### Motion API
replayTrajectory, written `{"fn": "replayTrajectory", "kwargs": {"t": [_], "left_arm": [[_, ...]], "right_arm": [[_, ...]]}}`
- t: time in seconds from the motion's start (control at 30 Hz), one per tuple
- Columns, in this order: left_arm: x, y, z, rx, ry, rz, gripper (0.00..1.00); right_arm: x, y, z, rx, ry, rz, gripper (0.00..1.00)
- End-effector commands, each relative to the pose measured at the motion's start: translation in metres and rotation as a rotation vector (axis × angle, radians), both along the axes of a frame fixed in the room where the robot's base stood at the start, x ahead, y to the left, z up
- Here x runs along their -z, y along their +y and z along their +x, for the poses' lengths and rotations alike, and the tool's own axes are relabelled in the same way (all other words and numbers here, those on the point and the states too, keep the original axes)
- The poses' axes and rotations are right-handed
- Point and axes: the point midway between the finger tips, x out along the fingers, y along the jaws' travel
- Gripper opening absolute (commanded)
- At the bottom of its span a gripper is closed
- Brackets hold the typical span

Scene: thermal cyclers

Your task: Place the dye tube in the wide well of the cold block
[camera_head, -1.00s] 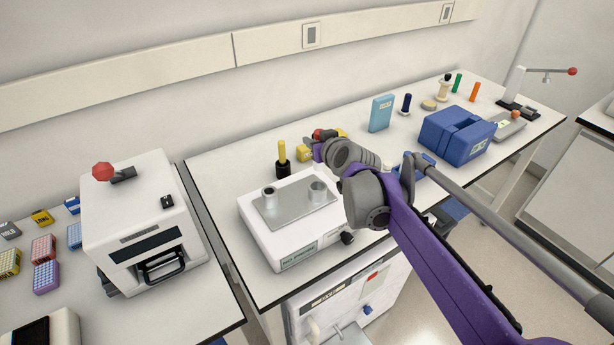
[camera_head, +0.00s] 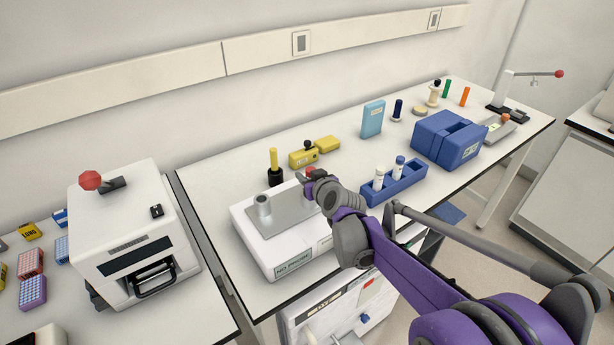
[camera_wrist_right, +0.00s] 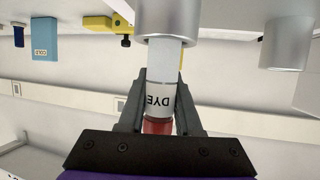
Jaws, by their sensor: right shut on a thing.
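The dye tube (camera_wrist_right: 160,98), marked DYE and with a red cap, is between the fingers of my right gripper (camera_wrist_right: 163,82), which is shut on it. The wrist view is upside down. The tube's far end meets the mouth of a metal well (camera_wrist_right: 168,22) and is hidden there; how deep it sits I cannot tell. In the head view my right gripper (camera_head: 310,180) is over the right, wider well of the white cold block (camera_head: 278,262), mostly covering that well. The narrower well (camera_head: 263,206) stands to its left, empty-looking. My left gripper is not in view.
A yellow tube in a black holder (camera_head: 275,170) and yellow boxes (camera_head: 303,158) stand behind the block. A blue rack (camera_head: 408,183) with two tubes is to the right. A white cycler (camera_head: 130,240) is at the left.

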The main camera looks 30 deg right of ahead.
Motion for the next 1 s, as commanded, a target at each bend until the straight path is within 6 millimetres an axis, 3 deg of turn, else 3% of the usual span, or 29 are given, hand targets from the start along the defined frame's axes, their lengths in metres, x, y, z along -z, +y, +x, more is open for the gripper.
{"fn": "replayTrajectory", "kwargs": {"t": [0.2,0.23,0.37,0.73,1.0], "left_arm": [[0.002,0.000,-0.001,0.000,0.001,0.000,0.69],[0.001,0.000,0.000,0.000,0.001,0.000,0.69],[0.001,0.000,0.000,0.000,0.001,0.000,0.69],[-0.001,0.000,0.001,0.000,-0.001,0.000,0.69],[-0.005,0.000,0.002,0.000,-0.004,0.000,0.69]], "right_arm": [[0.003,0.000,0.000,0.000,0.000,0.000,0.00],[0.002,0.000,0.000,0.000,0.000,0.000,0.38],[0.002,0.000,0.000,0.000,0.000,0.000,0.62],[-0.003,0.000,0.000,0.000,-0.001,0.000,0.63],[-0.018,0.005,-0.037,0.002,-0.001,-0.001,0.63]]}}
